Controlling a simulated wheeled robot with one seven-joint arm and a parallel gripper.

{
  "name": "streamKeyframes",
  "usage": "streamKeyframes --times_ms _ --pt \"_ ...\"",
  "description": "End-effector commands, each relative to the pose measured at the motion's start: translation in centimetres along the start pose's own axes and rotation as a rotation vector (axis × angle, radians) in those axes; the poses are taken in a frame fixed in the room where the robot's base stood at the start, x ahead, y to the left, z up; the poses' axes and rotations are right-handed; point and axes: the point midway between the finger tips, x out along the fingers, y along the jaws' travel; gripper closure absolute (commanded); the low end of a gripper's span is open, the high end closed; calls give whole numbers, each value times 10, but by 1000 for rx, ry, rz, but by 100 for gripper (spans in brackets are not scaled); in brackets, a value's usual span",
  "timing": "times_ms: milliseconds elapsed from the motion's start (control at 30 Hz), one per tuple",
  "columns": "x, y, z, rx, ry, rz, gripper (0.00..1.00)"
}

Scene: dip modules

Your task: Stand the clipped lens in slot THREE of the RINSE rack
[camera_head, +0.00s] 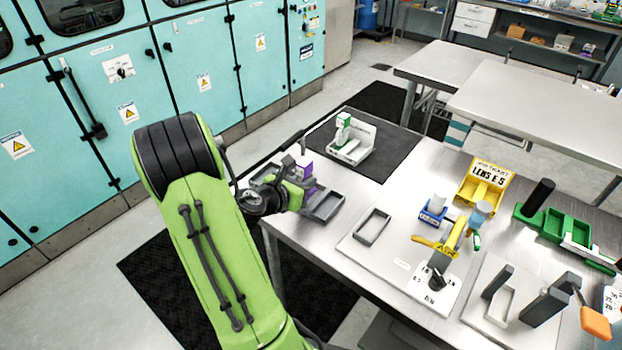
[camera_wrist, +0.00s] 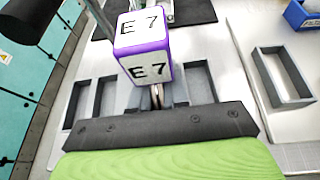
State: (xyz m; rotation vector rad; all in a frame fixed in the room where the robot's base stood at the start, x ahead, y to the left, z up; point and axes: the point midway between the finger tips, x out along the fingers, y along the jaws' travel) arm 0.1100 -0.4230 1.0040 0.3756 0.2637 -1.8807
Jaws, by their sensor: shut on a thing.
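My gripper (camera_head: 292,188) is shut on a purple-edged white block (camera_wrist: 146,40) marked E 7, apparently the lens clip's handle. The purple block (camera_head: 304,168) also shows in the head view. A thin metal piece shows under it in the wrist view; the lens is hidden or too small to tell. The block is above a dark grey rack (camera_wrist: 183,103) with several open slots side by side. In the head view part of this rack (camera_head: 325,206) shows beside my gripper, the rest hidden behind it. No RINSE label or slot number is readable.
A yellow ticket stand (camera_head: 484,182) reads LENS E 5. A shallow grey tray (camera_head: 372,227) lies on the bench to the right. A white holder with a green block (camera_head: 350,142) stands on a dark mat (camera_head: 393,158) behind. Further right are a blue bin (camera_head: 432,213) and a green rack (camera_head: 555,226).

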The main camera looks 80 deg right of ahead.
Motion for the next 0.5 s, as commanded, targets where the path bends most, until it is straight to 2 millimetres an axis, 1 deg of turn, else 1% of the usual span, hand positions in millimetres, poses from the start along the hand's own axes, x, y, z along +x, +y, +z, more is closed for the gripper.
streamKeyframes --times_ms 33,233,300,367,433,500 --pt "10 -1 4 5 -1 -3 100" --pt "32 0 12 1 -1 -1 100" --pt "38 0 -9 -6 3 0 100" --pt "42 0 -21 -6 2 1 100" --pt "44 1 -25 -3 1 2 100" --pt "43 1 -23 -2 0 2 100"
